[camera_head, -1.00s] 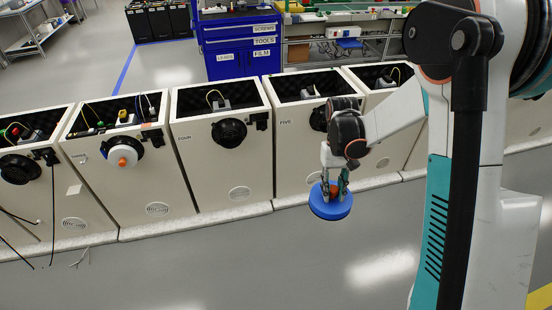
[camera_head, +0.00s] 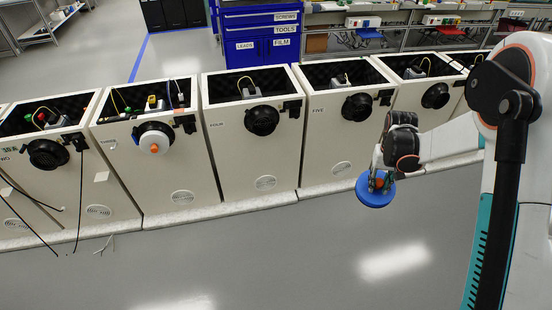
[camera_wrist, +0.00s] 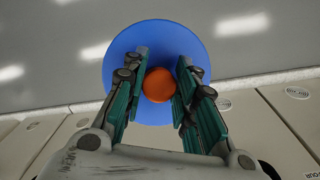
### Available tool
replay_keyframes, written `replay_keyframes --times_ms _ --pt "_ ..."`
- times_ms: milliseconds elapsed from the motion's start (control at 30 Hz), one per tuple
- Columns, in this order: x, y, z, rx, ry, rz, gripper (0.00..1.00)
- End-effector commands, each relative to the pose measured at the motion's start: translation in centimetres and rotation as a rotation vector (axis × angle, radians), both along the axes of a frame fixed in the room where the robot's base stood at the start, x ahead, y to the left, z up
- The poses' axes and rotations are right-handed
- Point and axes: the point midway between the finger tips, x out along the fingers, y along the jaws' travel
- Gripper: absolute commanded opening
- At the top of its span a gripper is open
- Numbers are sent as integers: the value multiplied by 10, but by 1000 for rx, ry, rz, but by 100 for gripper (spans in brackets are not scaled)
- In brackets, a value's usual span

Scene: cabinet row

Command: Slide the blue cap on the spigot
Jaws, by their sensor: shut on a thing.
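The blue cap (camera_head: 375,192) is a round disc with an orange knob (camera_wrist: 158,85) at its middle. My gripper (camera_head: 381,182) is shut on the orange knob and holds the cap in the air in front of the cabinet row, near the cabinet marked FIVE. In the wrist view the blue cap (camera_wrist: 205,58) lies beyond the fingers, which stand on both sides of the knob. Black round spigots stick out of the cabinet fronts, such as those on cabinet FOUR (camera_head: 262,120) and cabinet FIVE (camera_head: 357,107). One cabinet to the left has a white cap with an orange knob (camera_head: 154,142) on its spigot.
The open-topped cabinets stand in a row on a low pale ledge (camera_head: 240,204). Black cables (camera_head: 80,200) hang at the far left. A blue tool chest (camera_head: 262,40) and benches stand behind. The grey floor in front is clear.

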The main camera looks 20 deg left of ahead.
Motion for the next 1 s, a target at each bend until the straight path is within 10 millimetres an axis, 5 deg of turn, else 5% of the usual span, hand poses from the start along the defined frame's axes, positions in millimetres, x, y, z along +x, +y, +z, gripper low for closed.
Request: replay_keyframes --times_ms 200,500,800,1000 --pt "79 74 -57 6 -279 102 0" --pt "158 203 -112 77 -748 255 0" --pt "179 349 -145 229 -1128 409 0" --pt "168 408 -153 308 -1239 471 0"
